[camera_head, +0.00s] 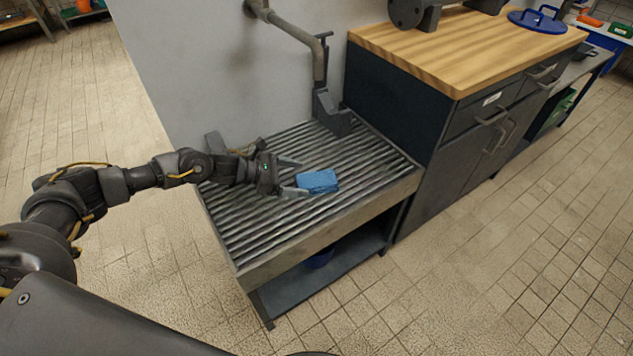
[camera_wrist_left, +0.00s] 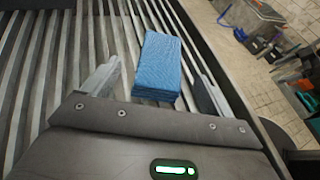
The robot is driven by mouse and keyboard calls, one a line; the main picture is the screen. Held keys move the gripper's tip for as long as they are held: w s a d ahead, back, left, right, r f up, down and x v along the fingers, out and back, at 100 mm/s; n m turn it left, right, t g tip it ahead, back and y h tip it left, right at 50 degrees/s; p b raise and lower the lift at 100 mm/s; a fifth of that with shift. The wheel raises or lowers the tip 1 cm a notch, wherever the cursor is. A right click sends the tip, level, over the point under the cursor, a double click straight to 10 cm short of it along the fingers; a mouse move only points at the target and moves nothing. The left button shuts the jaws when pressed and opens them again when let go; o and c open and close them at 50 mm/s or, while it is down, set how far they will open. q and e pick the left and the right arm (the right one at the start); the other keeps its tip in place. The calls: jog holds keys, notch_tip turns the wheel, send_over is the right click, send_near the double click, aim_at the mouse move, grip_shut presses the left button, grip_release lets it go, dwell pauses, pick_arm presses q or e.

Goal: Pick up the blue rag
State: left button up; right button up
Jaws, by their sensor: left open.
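The blue rag (camera_head: 318,181) is a folded, layered rectangle lying on the slatted metal rack (camera_head: 245,246). In the left wrist view the rag (camera_wrist_left: 158,65) lies ahead of and partly between the two fingers. My left gripper (camera_head: 292,177) is open at the rag's left side, with its fingers pointing toward the rag. In the left wrist view the left gripper (camera_wrist_left: 158,85) shows one finger on each side of the rag's near end, with gaps on both sides. I cannot tell how high the fingers are above the slats. My right gripper is not in view.
A grey pipe (camera_head: 298,32) comes down the wall to a dark fitting (camera_head: 330,112) at the rack's back. A dark cabinet with a wooden top (camera_head: 455,55) stands right of the rack. A lower shelf (camera_head: 325,273) is under the rack. The tiled floor in front is clear.

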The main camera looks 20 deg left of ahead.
aim_at(312, 179)
pick_arm(q)
jog(key=x, duration=0.4)
jog(key=shift+w+d, duration=0.1)
jog(key=shift+d, duration=0.1)
jog(key=shift+w+d+f, duration=0.2)
jog(key=shift+d+f, duration=0.05)
jog(key=shift+d, duration=0.1)
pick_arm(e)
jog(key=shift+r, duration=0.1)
pick_arm(q)
jog(key=c, duration=1.2)
jog(key=shift+o, duration=0.2)
jog(key=shift+r, duration=0.1)
jog(key=shift+r, duration=0.5)
notch_tip(312, 179, up, 3)
jog(key=shift+s+f, duration=0.15)
jog(key=shift+f, duration=0.05)
jog(key=s+d+r+p, duration=0.1)
jog(key=s+r, duration=0.8)
jog(key=s, duration=0.4)
jog(key=shift+s+d, duration=0.2)
jog(key=shift+s, duration=0.15)
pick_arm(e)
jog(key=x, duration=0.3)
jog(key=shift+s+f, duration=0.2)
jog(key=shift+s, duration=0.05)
